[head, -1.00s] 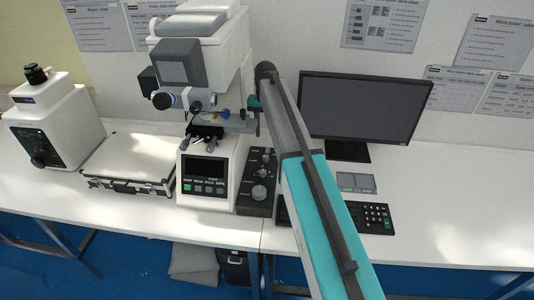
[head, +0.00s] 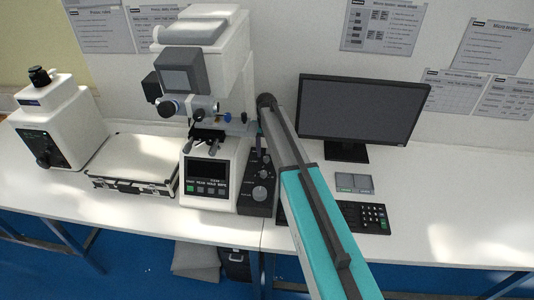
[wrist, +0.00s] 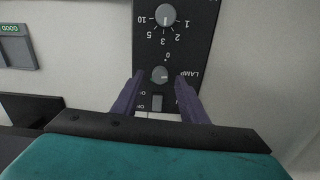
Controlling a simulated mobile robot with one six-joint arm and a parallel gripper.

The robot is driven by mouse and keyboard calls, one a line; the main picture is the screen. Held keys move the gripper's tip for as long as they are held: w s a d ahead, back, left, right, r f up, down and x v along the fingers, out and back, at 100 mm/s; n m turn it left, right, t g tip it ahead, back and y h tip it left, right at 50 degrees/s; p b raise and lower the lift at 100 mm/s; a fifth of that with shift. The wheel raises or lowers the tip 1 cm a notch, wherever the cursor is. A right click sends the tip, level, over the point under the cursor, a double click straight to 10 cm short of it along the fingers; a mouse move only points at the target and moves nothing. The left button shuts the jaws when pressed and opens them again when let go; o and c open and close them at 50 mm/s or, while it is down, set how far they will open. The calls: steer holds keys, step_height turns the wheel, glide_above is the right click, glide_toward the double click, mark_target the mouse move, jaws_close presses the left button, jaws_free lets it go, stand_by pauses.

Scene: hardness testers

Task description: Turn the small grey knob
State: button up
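The small grey knob (wrist: 159,74) shows in the wrist view on a black control panel (wrist: 147,50), beside the upside-down "LAMP" label. My gripper (wrist: 158,78) is open, with one purple finger on each side of this knob. A gap shows between the knob and each finger; I cannot tell the fingers' height above the panel. In the head view the control box (head: 247,207) stands right of the tester's display, and my arm hides most of my gripper and the box's far end.
A larger grey knob (wrist: 166,15) and a small switch (wrist: 157,103) sit on the same panel. The white hardness tester (head: 226,60) stands close on the left. A monitor (head: 362,108) and a keypad (head: 368,216) are to the right. A case (head: 133,165) lies farther left.

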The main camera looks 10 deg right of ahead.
steer(key=shift+f, duration=0.85)
jaws_close()
steer(key=shift+n+b, duration=0.35)
steer(key=shift+n, duration=0.05)
steer(key=shift+f+n+b, duration=0.15)
steer(key=shift+n+b, duration=0.65)
steer(key=shift+n, duration=0.2)
steer(key=n+b, duration=0.2)
steer(key=n, duration=0.1)
steer(key=n+b, duration=0.3)
steer(key=n, duration=0.3)
steer(key=shift+a+n, duration=0.1)
steer(key=shift+n, duration=0.2)
steer(key=shift+r, duration=0.2)
